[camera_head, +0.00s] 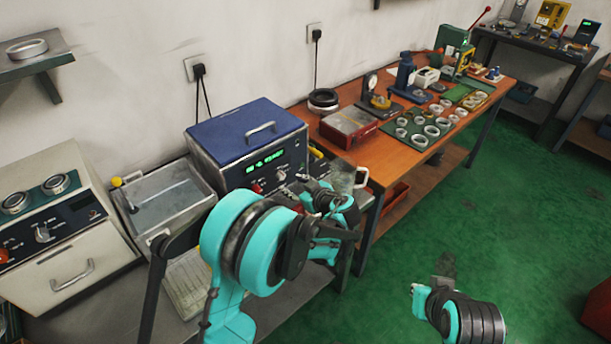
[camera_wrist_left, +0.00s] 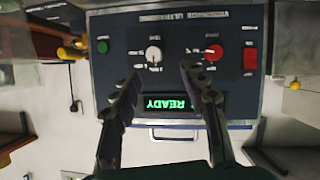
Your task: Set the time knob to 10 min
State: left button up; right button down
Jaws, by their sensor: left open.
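The blue-lidded device (camera_head: 250,135) has a dark front panel with a green display, which reads READY upside down in the left wrist view (camera_wrist_left: 168,103). A white knob (camera_wrist_left: 153,54) and a red knob (camera_wrist_left: 214,52) sit on this panel; their small labels are too blurred to read, so I cannot tell which is the time knob. My left gripper (camera_wrist_left: 161,72) is open and empty in front of the panel, its fingertips near the white knob. In the head view my left gripper (camera_head: 312,186) partly hides the panel's right side. My right gripper (camera_head: 430,285) is over the floor, far from the device.
A green button (camera_wrist_left: 102,46) and a red switch (camera_wrist_left: 250,57) flank the knobs. A metal basin (camera_head: 165,200) and a cream device (camera_head: 60,225) stand to the left. The wooden bench (camera_head: 375,160) carries rings and tools.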

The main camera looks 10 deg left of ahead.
aim_at(283, 177)
pick_arm(q)
jog(key=x, duration=0.2)
jog(key=b+x, duration=0.1)
jog(key=x, duration=0.1)
jog(key=d+b+x, duration=0.1)
jog(key=x, duration=0.2)
jog(key=shift+w+a+f, duration=0.1)
jog(key=shift+w+f, duration=0.15)
jog(key=shift+w, duration=0.1)
jog(key=shift+w+a+b, duration=0.3)
jog(key=shift+a+b, duration=0.05)
grip_shut()
